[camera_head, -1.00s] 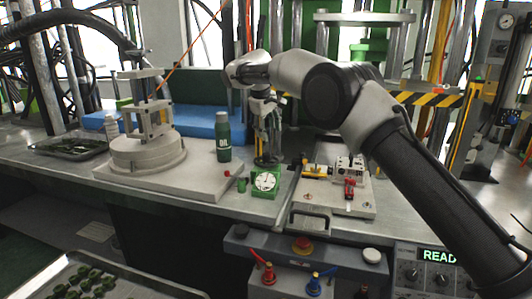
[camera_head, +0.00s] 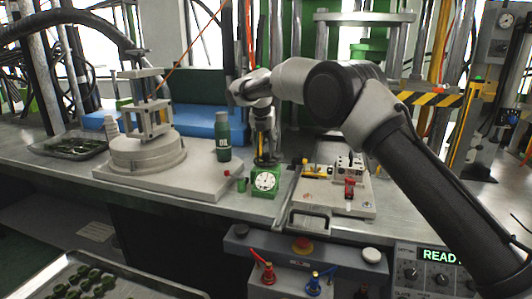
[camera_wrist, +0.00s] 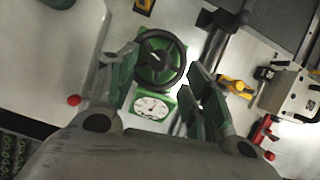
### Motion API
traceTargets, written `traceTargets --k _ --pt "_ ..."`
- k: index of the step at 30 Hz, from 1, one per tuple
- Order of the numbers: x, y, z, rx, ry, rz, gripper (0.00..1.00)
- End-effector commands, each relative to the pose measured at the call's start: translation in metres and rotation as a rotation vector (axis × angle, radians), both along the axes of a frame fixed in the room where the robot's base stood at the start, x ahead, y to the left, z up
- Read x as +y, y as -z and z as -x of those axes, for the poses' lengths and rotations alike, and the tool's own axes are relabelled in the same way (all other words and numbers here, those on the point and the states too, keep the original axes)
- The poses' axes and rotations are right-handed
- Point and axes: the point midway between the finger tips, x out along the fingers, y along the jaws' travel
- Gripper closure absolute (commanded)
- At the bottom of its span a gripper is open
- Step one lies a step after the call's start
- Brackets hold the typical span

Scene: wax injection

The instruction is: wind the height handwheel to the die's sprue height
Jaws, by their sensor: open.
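The fingers are open, one on each side of the wheel. I cannot tell whether either finger touches the rim. In the head view my gripper (camera_head: 264,137) points down above the green dial gauge and mostly hides the wheel. The gauge has a white round face (camera_head: 265,181) and also shows in the wrist view (camera_wrist: 152,106); its reading is too small to make out. A pale block with a red clamp (camera_head: 350,168) stands right of it.
A green oil bottle (camera_head: 222,137) stands left of my gripper, near a round turntable (camera_head: 148,156) bearing a frame. A yellow-handled clamp (camera_head: 317,170) lies close on the right. A control panel with knobs and buttons (camera_head: 304,245) is in front.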

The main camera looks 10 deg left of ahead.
Motion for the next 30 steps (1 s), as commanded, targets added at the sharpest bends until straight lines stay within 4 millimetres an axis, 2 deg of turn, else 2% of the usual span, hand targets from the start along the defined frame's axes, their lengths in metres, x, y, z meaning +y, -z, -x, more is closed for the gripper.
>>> traceTargets --k 3,9,20,27,30 --pt "-0.001 0.021 -0.008 0.002 0.002 0.001 0.50" --pt "-0.001 0.045 -0.018 0.001 0.003 0.000 0.50" --pt "-0.002 0.051 -0.021 0.000 0.004 -0.002 0.50" --pt "-0.002 0.051 -0.021 0.000 0.004 -0.001 0.94" --pt "-0.002 0.051 -0.021 0.000 0.004 -0.001 0.95"
